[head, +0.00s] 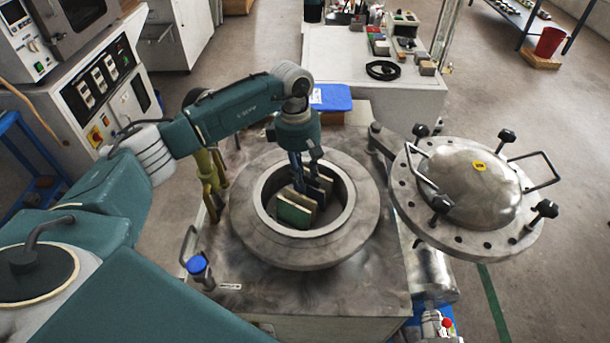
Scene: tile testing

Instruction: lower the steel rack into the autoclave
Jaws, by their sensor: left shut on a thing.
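The autoclave (262,243) is a round steel vessel with a wide flange, open at the top, in the middle of the head view. My left gripper (307,172) points down into its mouth from above. It is shut on the steel rack (321,186), which is mostly hidden by the fingers and the tiles. Green and tan tiles (293,214) stand in the rack, within the opening. I cannot tell whether the rack touches the bottom. My right gripper is not in view.
The autoclave lid (470,185), with handles and black knobs, is swung open to the right. A white bench (350,60) with small items is behind.

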